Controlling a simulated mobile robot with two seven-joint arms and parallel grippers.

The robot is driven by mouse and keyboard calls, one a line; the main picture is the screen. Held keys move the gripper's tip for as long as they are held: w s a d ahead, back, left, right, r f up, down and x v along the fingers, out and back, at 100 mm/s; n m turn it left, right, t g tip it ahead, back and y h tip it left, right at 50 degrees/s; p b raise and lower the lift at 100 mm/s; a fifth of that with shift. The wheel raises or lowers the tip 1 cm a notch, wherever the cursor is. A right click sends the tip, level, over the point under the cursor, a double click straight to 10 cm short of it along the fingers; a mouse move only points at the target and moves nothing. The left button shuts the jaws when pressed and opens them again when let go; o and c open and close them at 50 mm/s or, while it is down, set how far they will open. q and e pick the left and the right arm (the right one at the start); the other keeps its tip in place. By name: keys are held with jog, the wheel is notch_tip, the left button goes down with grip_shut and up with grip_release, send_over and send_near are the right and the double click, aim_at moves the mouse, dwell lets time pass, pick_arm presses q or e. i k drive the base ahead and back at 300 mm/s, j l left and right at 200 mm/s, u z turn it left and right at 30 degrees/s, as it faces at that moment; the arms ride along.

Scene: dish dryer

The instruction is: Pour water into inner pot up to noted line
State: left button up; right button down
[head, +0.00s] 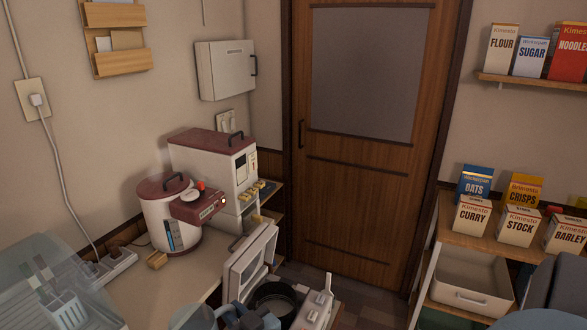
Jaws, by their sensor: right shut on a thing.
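A dark round inner pot (274,293) sits at the bottom centre, inside a white cooker with its lid (250,264) raised. The line in the pot and any water level cannot be made out. A pale blue-grey jug (193,315) shows at the bottom edge, left of the pot, partly cut off by the frame. My right gripper (244,316) is at the bottom edge between jug and pot. It is shut and appears to hold the jug on its right side; the grip is partly out of frame. My left gripper is not in view.
A white and maroon pot-shaped appliance (156,226) and a boxy machine (210,160) stand on the counter (160,290). A clear dish dryer (50,290) fills the lower left. A power strip (110,265) lies by the wall. Food boxes stand on the right shelf (440,226).

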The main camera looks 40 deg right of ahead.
aim_at(280, 297)
jog(key=l+z, duration=0.15)
jog(key=z, duration=0.65)
jog(key=i+l, duration=0.3)
jog(key=l, duration=0.15)
jog(key=i+l, duration=0.3)
jog(key=l, duration=0.15)
